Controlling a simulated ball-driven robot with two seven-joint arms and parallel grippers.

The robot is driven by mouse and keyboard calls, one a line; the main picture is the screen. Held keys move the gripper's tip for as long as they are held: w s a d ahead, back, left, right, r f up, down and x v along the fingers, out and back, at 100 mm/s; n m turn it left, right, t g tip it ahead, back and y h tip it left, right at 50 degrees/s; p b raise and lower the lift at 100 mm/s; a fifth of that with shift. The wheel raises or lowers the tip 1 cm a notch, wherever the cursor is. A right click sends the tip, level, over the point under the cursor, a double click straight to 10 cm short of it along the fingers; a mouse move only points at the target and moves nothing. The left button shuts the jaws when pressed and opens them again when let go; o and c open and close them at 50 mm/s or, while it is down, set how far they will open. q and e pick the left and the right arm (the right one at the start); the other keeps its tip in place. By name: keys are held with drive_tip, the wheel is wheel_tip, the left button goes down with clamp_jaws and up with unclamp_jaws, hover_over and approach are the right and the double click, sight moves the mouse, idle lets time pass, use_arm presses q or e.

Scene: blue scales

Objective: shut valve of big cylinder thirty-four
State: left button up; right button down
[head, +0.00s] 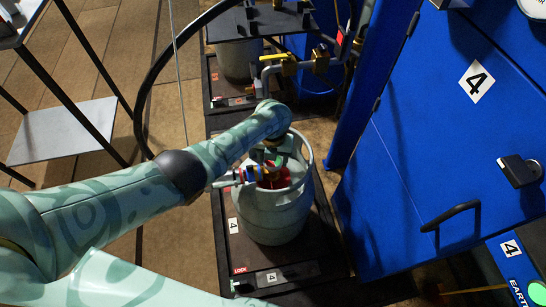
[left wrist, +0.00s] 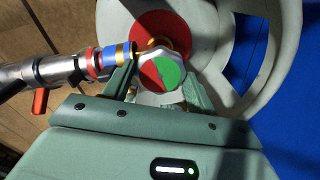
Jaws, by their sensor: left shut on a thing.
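A grey-green gas cylinder (head: 270,218) stands upright on a dark scale marked 4 (head: 328,215); no number thirty-four is readable on it. Its valve handwheel (left wrist: 160,72), an eight-sided knob with a red and a green half, faces the left wrist camera above a red cap or disc (left wrist: 160,35). My left gripper (head: 270,158) reaches down into the cylinder's collar. The left wrist view shows its fingers (left wrist: 160,88) on both sides of the handwheel, shut on it. A hose with a red lever (left wrist: 40,100) joins the valve from the left. My right gripper is not in view.
The cylinder's collar (head: 304,160) rings the valve closely. A blue cabinet (head: 430,150) with a black handle (head: 450,215) stands close on the right. Another scale with pipework (head: 290,66) is behind. A grey shelf (head: 65,132) is at the left.

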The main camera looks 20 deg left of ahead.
use_arm(q)
drive_tip(key=shift+m, duration=1)
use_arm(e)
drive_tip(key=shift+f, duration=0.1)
use_arm(q)
drive_tip(key=o, duration=1)
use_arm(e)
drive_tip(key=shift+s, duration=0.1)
use_arm(q)
wheel_tip(320, 180, up, 16)
drive_tip(key=p, duration=0.9)
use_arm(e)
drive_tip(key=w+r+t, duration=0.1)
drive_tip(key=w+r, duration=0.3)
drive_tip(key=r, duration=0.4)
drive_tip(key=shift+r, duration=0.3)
